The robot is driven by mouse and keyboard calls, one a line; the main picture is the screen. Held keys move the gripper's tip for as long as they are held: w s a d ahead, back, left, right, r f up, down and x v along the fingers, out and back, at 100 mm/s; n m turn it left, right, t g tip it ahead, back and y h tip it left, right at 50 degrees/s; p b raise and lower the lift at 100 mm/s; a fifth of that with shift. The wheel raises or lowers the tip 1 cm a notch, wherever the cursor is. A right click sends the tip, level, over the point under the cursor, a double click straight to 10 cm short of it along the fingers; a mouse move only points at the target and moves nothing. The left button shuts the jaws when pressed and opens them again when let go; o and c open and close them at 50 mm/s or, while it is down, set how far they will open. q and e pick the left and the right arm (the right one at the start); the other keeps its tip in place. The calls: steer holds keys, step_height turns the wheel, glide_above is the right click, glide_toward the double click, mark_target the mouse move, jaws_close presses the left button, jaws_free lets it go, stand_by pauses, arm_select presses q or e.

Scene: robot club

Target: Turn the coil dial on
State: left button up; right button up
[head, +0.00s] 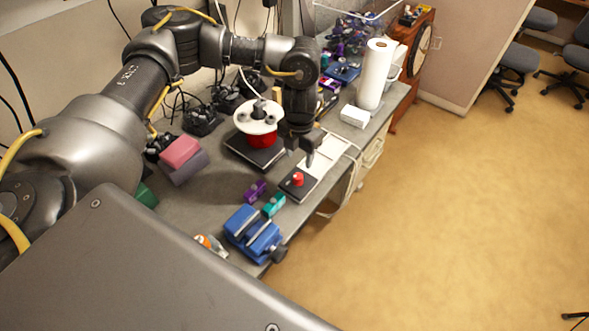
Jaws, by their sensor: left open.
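A small red knob (298,179) sits on a flat black base near the front edge of the workbench; it looks like the coil dial. Which way the knob is turned is too small to tell. My left gripper (302,157) points down above and slightly behind the knob in the picture. Its fingers are apart with nothing visible between them, and it looks clear of the knob. A red spool-like device with a white round top (260,117) stands on a black base to the left of the gripper. My right gripper is out of the picture.
A blue vise (253,232), a teal block (273,204) and a purple block (255,190) lie near the knob's base. Pink and grey blocks (180,152) lie further left. A paper towel roll (375,74) stands behind. Open floor (430,220) lies right of the bench.

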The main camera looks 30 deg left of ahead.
mark_target(298, 176)
arm_select(q)
step_height(298, 176, down, 9)
steer(key=p, duration=0.3)
steer(key=shift+a+f, duration=0.1)
steer(key=shift+f, duration=0.1)
steer(key=c, duration=1)
steer(key=shift+o, duration=0.2)
steer(key=shift+f+m+b, duration=0.15)
steer(key=shift+m+b, duration=0.25)
steer(key=shift+b, duration=0.3)
steer(key=m+b, duration=0.9)
steer(key=b, duration=0.3)
steer(key=shift+f+m, duration=0.1)
steer(key=shift+m, duration=0.2)
steer(key=m+b, duration=0.2)
steer(key=m, duration=0.1)
steer(key=shift+r+m+b, duration=0.15)
steer(key=shift+m+b, duration=0.35)
steer(key=shift+m, duration=0.6)
steer(key=shift+r+m+b, duration=0.15)
steer(key=shift+m+b, duration=0.35)
steer(key=shift+m, duration=0.6)
